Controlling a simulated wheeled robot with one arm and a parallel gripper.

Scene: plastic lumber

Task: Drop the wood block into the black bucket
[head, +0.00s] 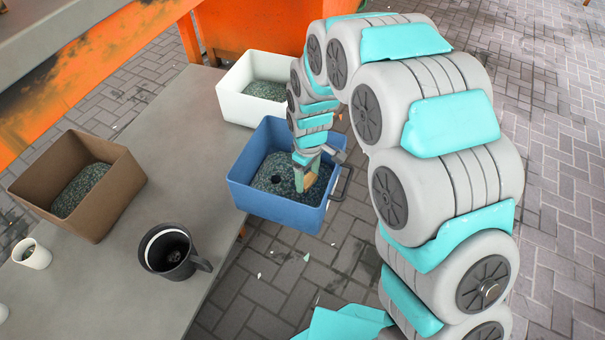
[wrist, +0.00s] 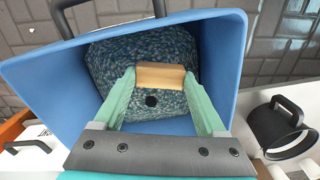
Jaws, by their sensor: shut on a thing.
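The wood block (wrist: 160,75) is a small tan piece held between the green fingertips of my gripper (wrist: 160,78) in the wrist view. In the head view my gripper (head: 304,170) reaches down inside the blue bin (head: 262,202), with a bit of the block (head: 312,180) showing. The block is over the grey-green granules; whether it touches them I cannot tell.
A brown bin (head: 112,190) and a white bin (head: 236,103) with granules stand on the grey table (head: 165,130). A white cup (head: 34,257) is at the left edge. A small dark round spot (head: 276,179) lies in the blue bin's granules. Paved floor lies right of the table.

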